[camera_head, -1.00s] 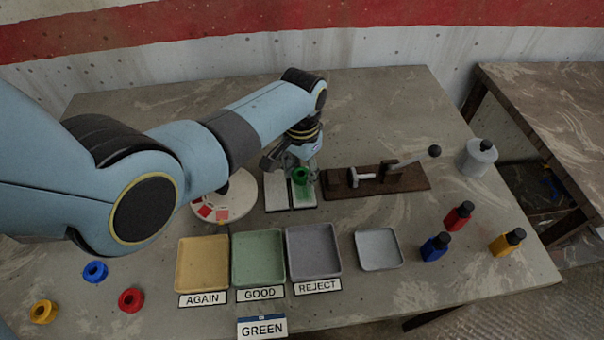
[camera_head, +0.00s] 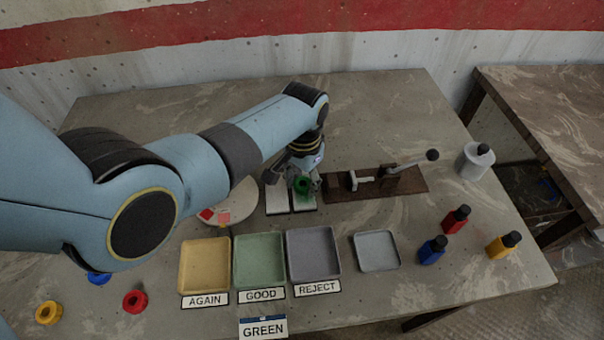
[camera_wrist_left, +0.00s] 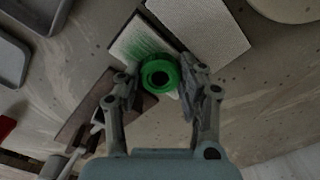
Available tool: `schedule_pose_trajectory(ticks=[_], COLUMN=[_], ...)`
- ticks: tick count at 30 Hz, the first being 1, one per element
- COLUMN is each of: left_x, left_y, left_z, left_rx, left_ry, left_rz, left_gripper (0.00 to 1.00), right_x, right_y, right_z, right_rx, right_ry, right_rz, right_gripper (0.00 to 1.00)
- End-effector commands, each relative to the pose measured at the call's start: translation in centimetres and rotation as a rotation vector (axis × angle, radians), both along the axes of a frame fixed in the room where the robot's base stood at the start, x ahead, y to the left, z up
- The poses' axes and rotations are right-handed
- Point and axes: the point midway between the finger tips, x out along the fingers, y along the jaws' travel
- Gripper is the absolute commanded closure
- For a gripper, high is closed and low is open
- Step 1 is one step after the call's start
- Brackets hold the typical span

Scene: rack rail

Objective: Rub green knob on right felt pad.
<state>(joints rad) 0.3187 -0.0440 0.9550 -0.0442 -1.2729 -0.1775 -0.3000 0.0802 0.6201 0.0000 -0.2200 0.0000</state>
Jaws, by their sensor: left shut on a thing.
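My left gripper (camera_head: 303,180) is shut on the green knob (camera_head: 304,188), a ring with a dark centre hole. In the left wrist view the knob (camera_wrist_left: 159,76) sits between the two fingers (camera_wrist_left: 160,88). The knob is over the right felt pad (camera_head: 306,205); whether it touches is hard to tell. In the wrist view this pad (camera_wrist_left: 136,42) carries a green smear beside the knob. The left felt pad (camera_head: 277,200) is beside it and looks clean. My right gripper is not in view.
A brown lever fixture (camera_head: 400,183) stands right of the pads, a round plate (camera_head: 238,208) left. AGAIN (camera_head: 204,268), GOOD (camera_head: 259,262) and REJECT (camera_head: 313,257) trays and a grey tray (camera_head: 377,252) are in front. Small bottles (camera_head: 456,220) and loose coloured rings (camera_head: 135,301) lie farther out.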

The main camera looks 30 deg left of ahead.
Motion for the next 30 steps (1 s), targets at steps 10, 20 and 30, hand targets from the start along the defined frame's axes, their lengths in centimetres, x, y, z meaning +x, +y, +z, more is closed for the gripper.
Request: schedule_pose_trajectory(ticks=[10, 20, 30], left_x=[-1.4, -2.3, -1.5], left_y=[-0.8, -1.6, -1.0], left_z=[-0.2, 0.0, 0.0], left_rx=[0.000, -0.002, 0.001], left_ry=[0.007, 0.005, 0.002], left_rz=[-0.001, -0.001, 0.000], left_gripper=[1.00, 1.00, 1.00], right_x=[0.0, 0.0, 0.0], right_y=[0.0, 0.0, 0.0], right_z=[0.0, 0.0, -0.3], right_rx=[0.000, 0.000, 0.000], right_ry=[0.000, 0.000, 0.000], right_rz=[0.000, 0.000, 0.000], right_gripper=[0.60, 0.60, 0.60])
